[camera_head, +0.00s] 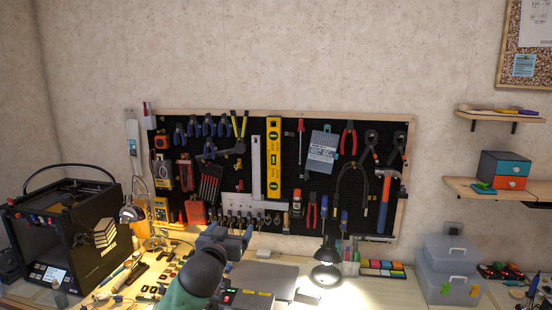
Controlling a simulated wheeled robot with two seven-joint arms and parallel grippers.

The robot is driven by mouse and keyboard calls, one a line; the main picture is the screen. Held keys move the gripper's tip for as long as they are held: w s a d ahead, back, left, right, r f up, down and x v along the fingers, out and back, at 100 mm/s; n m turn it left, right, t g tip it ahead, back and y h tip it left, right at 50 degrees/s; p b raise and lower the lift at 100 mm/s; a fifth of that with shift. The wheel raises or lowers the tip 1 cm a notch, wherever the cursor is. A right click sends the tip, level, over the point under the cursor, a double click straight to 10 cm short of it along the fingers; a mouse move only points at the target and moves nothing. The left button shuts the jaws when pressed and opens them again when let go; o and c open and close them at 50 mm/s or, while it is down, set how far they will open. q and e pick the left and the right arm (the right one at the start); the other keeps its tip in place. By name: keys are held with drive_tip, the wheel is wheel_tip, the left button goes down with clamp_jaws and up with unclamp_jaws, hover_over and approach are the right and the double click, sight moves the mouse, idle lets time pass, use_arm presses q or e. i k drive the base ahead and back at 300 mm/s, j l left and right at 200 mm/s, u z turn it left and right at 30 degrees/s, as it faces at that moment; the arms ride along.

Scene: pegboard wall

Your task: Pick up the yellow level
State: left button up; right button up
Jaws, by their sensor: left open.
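The yellow level (274,158) hangs upright on the black pegboard (260,125), a little left of the board's middle. It is a tall, narrow yellow bar with dark markings, just right of a pale metal ruler. My left gripper (232,236) is at the lower middle of the picture, below and to the left of the level. It is open and apart from the level. My forearm hides part of the workbench behind it. My right gripper is not in view.
The pegboard holds several pliers, screwdrivers and a hammer (384,195). A black 3D printer (70,235) stands at the left of the bench. A lit desk lamp (326,265) stands right of my gripper. Clear storage boxes (450,268) stand at the right.

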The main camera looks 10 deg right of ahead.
sight(274, 133)
drive_tip(key=i+l, duration=0.2)
drive_tip(key=i, duration=0.2)
drive_tip(key=i+l, duration=0.2)
drive_tip(key=i, duration=0.2)
drive_tip(key=i+l, duration=0.2)
drive_tip(key=i, duration=0.2)
drive_tip(key=i+l, duration=0.2)
drive_tip(key=i, duration=0.2)
